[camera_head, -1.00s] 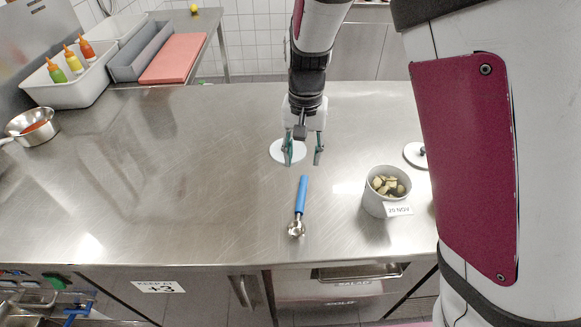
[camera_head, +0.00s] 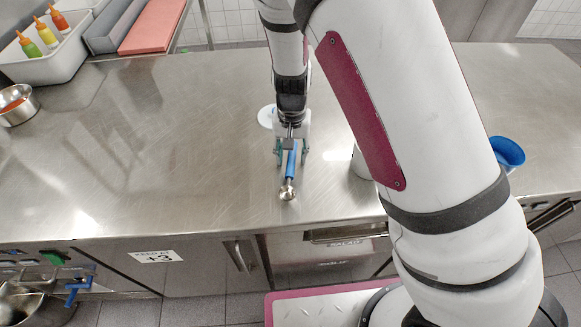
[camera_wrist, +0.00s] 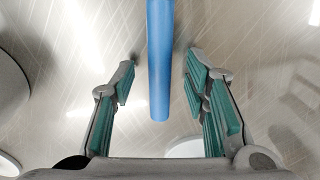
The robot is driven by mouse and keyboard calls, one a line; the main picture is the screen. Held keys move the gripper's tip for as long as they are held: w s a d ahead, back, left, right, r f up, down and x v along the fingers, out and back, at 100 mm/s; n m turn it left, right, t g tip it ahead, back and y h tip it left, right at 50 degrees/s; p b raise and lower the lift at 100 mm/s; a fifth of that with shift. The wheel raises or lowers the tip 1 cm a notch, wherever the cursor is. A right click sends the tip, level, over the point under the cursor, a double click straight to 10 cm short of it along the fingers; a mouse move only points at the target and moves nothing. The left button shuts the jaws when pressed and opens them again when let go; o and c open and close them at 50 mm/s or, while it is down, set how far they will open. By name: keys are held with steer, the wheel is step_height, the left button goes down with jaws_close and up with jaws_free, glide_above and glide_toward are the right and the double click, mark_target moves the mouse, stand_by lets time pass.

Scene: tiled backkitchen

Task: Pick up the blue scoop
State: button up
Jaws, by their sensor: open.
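The blue scoop lies on the steel counter (camera_head: 130,140), with its blue handle (camera_head: 291,164) pointing away and its metal bowl (camera_head: 288,192) toward the front edge. My gripper (camera_head: 292,158) is open, over the handle, with one finger on each side of it. In the wrist view the blue handle (camera_wrist: 159,60) runs between the green-padded fingertips of my gripper (camera_wrist: 159,80), with a gap on both sides. The metal bowl is outside the wrist view.
A white round lid (camera_head: 267,117) lies behind my gripper. A pale container (camera_head: 361,163) to the right is mostly hidden by my arm. A blue bowl (camera_head: 507,153) is farther right. A white bin of bottles (camera_head: 50,65) and a metal pan (camera_head: 18,108) stand at left.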

steer(key=shift+f, duration=0.3)
steer(key=shift+f, duration=0.15)
steer(key=shift+c, duration=0.2)
jaws_close()
